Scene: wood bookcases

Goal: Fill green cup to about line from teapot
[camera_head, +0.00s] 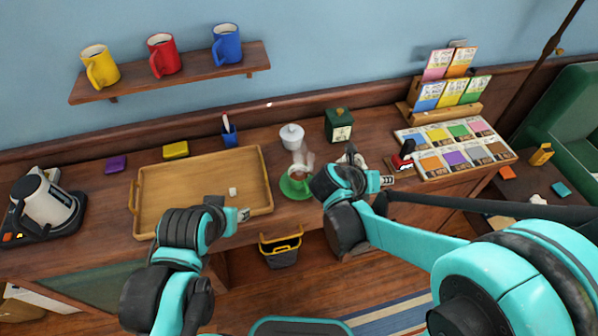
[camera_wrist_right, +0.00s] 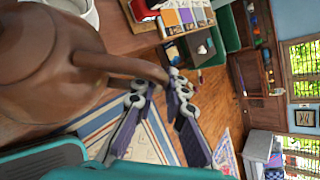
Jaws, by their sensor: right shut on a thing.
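A green cup on a green saucer (camera_head: 287,189) stands on the wooden counter, right of the tray. Brown liquid seems to show in it and pale steam rises above; its line cannot be made out. My right gripper (camera_wrist_right: 166,82) is shut on the handle of the brown teapot (camera_wrist_right: 45,60), which fills the left of the wrist view. In the head view my right arm reaches just right of the cup and hides the teapot. My left gripper (camera_head: 242,214) is by the tray's front right corner, its fingers hidden.
A wooden tray (camera_head: 150,225) holds a small white cube. A white lidded pot (camera_head: 291,136) and a dark green tin (camera_head: 339,125) stand behind the cup. A red-and-black item (camera_head: 403,156) and a packet display (camera_head: 437,172) lie to the right. An electric kettle (camera_head: 45,203) is far left.

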